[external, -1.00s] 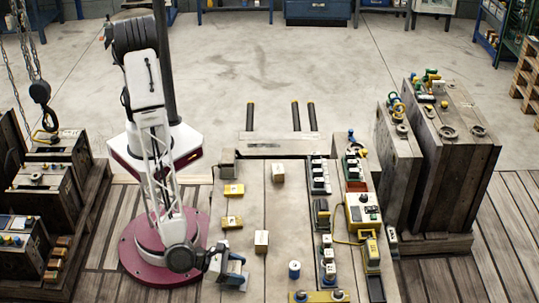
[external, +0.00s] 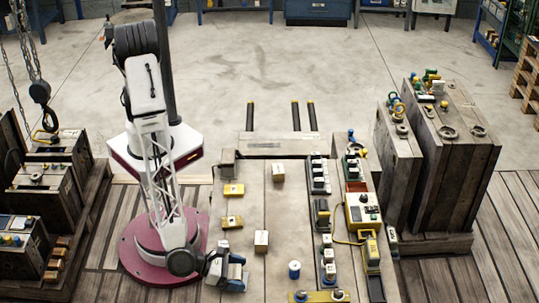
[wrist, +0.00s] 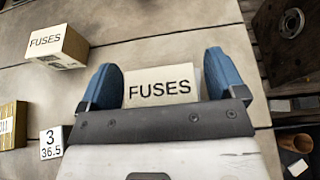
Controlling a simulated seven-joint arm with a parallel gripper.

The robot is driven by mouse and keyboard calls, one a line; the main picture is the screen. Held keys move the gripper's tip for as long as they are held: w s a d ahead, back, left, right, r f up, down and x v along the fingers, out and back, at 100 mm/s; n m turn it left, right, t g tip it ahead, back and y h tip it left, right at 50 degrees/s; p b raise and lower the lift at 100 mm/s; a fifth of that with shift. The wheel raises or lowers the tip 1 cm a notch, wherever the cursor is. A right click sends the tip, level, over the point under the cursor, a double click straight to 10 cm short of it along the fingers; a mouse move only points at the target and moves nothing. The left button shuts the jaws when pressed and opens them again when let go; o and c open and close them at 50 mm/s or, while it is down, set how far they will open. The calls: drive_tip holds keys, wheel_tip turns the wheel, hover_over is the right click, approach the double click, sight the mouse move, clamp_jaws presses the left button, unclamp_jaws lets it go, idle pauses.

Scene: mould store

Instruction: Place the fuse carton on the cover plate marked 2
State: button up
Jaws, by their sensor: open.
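A pale carton lettered FUSES (wrist: 160,86) lies between the two blue fingertips of my gripper (wrist: 163,80) in the wrist view. The fingers are open, one on each side of it; contact cannot be told. In the external view my gripper (external: 232,279) is low at the near left of the bench and hides this carton. A second FUSES carton (wrist: 57,46) stands at upper left in the wrist view and also shows in the external view (external: 261,241). No plate marked 2 can be read.
A brass-coloured block (wrist: 12,125) stands beside a card reading 3 and 36.5 (wrist: 51,142). Yellow blocks (external: 232,222) (external: 233,190) and another pale carton (external: 278,172) stand farther back. A blue can (external: 294,270) is to the right. The bench's middle strip has free room.

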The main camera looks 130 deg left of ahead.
drive_tip(key=shift+r, duration=0.1)
drive_tip(key=shift+s+d+r, duration=0.1)
drive_tip(key=v, duration=1.1)
drive_tip(key=shift+s+d+r, duration=0.2)
drive_tip(key=shift+s, duration=0.05)
idle(0.4)
drive_tip(key=s+a+r+n+g+h, duration=0.1)
drive_tip(key=s+a+r+n+g, duration=0.3)
drive_tip(key=s+a+r+n, duration=0.55)
drive_tip(key=s+a+r+n+g+h, duration=0.1)
drive_tip(key=s+a+r+n+g, duration=0.25)
drive_tip(key=s+a+r, duration=0.7)
drive_tip(key=s+a+r+n+h, duration=0.2)
drive_tip(key=s+a+r+n, duration=0.1)
drive_tip(key=s, duration=0.5)
drive_tip(key=s+a+r+n+h, duration=0.3)
drive_tip(key=s+n, duration=0.3)
drive_tip(key=s, duration=0.2)
drive_tip(key=s+a+r+n+h, duration=0.2)
drive_tip(key=s+a+r+n, duration=0.2)
drive_tip(key=s, duration=0.4)
drive_tip(key=shift+s+a+r+n+h, duration=0.35)
drive_tip(key=shift+s+r+n+h, duration=0.05)
drive_tip(key=shift+r, duration=0.05)
